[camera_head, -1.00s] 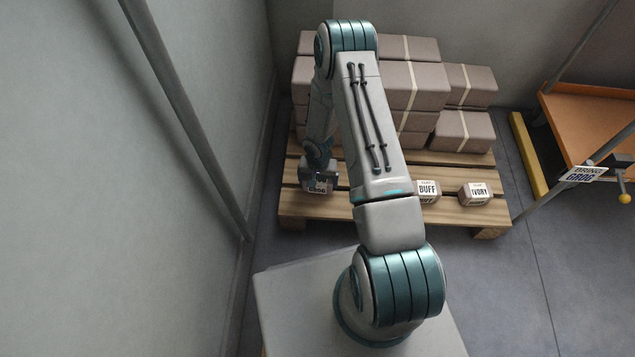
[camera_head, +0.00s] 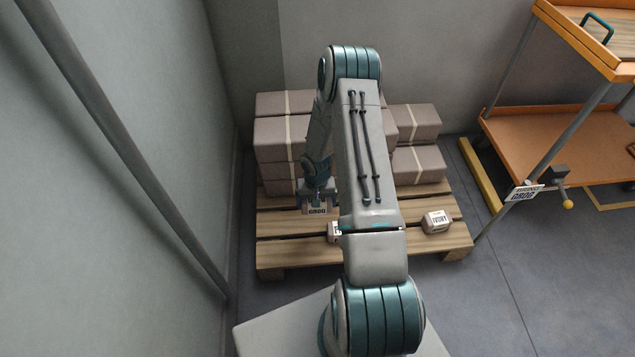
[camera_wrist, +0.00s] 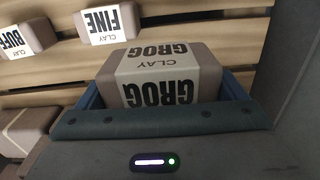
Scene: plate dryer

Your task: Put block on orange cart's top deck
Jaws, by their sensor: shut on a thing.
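My gripper (camera_head: 317,190) is shut on a small clay block labelled GROG (camera_head: 318,208). The block, brownish with a white label, fills the middle of the wrist view (camera_wrist: 160,72) between the two blue fingers. It appears held a little above the wooden pallet (camera_head: 285,225), near its left part. The orange cart stands at the right, with its top deck (camera_head: 618,52) partly cut off by the picture edge.
FINE (camera_wrist: 108,22) and BUFF (camera_wrist: 22,38) blocks show in the wrist view. Stacked wrapped packs (camera_head: 285,140) stand behind. The cart's lower deck (camera_head: 545,140) looks largely clear. A grey post (camera_head: 125,150) and wall are at left.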

